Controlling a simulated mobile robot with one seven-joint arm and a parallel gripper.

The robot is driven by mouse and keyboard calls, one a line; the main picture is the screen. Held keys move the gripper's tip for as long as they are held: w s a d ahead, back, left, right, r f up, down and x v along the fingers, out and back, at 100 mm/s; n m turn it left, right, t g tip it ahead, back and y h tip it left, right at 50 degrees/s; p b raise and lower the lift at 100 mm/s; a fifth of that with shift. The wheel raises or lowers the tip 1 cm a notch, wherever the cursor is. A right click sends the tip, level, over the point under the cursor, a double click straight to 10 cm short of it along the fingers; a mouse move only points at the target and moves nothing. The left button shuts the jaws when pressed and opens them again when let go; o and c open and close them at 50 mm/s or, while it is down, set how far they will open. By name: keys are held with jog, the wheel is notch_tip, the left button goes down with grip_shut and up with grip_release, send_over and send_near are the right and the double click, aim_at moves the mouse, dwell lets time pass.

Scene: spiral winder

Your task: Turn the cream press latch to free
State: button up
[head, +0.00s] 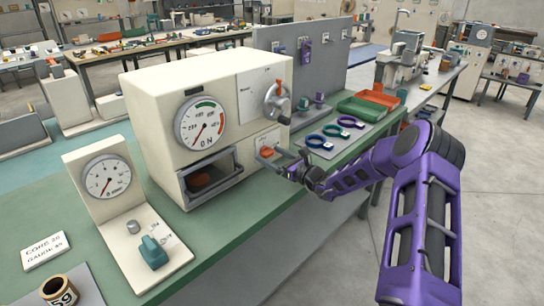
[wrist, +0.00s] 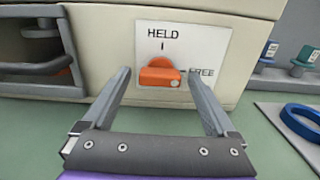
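The cream press (head: 165,110) stands on the green bench in the head view. Its latch is an orange knob (wrist: 159,73) on a white plate (wrist: 190,42) low on the front. The plate reads HELD above the knob and FREE to its right. A dark mark stands above the knob under HELD; the knob's own pointer is hard to make out. My gripper (wrist: 163,80) is open in the wrist view, with one finger on each side of the knob. I see no clear contact with it. In the head view my gripper (head: 285,165) is close to the latch at the press front.
An open drawer (head: 212,175) juts from the press left of the latch. A gauge stand (head: 100,185) stands further left. Ring-shaped tools (head: 335,131) lie on a grey mat at the right, with green and orange trays (head: 362,107) behind. A crank wheel (head: 277,100) sits above the latch.

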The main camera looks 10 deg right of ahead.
jog(key=v, duration=1.7)
jog(key=shift+s, duration=0.15)
jog(key=shift+d+r, duration=0.1)
